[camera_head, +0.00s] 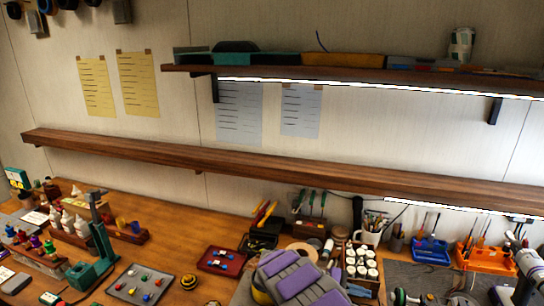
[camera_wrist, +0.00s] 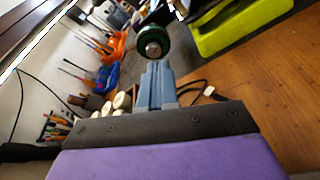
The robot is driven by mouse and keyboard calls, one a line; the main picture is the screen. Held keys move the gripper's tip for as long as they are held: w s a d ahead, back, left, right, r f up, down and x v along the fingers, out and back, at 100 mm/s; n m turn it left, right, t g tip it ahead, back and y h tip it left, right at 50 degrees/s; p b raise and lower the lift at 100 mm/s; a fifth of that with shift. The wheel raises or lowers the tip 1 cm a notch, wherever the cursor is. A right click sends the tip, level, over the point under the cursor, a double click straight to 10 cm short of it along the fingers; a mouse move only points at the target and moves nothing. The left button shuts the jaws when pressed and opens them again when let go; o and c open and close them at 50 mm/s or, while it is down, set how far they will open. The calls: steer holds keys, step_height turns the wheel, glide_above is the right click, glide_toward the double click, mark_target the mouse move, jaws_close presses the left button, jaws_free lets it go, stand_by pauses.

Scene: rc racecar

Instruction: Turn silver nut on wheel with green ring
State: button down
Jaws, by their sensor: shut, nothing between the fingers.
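The dark wheel with a green ring (camera_wrist: 165,36) shows at the top middle of the wrist view. The silver nut (camera_wrist: 153,50) is at its centre and faces my gripper. In the head view a small part of the wheel (camera_head: 400,297) shows at the bottom edge, right of my purple and grey arm. My gripper (camera_wrist: 157,66) is shut and empty. Its blue-grey fingers point at the wheel, with their tips just below the nut in the picture. I cannot tell whether they touch it.
A lime-green object (camera_wrist: 240,22) lies right of the wheel. Blue (camera_wrist: 107,80) and orange (camera_wrist: 114,47) tool holders stand to its left, near white-topped jars (camera_wrist: 122,100). A black cable with a white end (camera_wrist: 209,90) lies right of my fingers. Bare wooden tabletop (camera_wrist: 265,80) is further right.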

mark_target(401, 293)
steer(key=shift+s+r+b+x, duration=0.15)
steer(key=shift+r+b+x, duration=0.05)
steer(key=shift+x, duration=0.9)
steer(key=shift+s+r+b+x, duration=0.15)
steer(key=shift+r+x, duration=0.1)
steer(key=shift+x, duration=0.85)
steer(key=shift+s+r+b+x, duration=0.15)
steer(key=shift+r+b+x, duration=0.05)
steer(key=shift+x, duration=0.9)
steer(key=shift+d, duration=0.2)
steer(key=shift+w+r+p, duration=0.35)
steer(key=shift+p, duration=0.05)
steer(key=shift+w+d+r, duration=0.15)
steer(key=shift+w, duration=0.35)
steer(key=shift+r+p, duration=0.15)
steer(key=shift+p, duration=0.2)
steer(key=shift+r, duration=0.25)
steer(key=shift+w+f+p+v, duration=0.1)
steer(key=shift+f+p+v, duration=0.1)
steer(key=shift+v, duration=0.75)
steer(key=shift+w+f+p+v, duration=0.1)
steer(key=shift+f+p+v, duration=0.1)
steer(key=shift+v, duration=0.8)
steer(key=shift+w+f+p+v, duration=0.1)
steer(key=shift+f+p+v, duration=0.1)
steer(key=shift+v, duration=0.75)
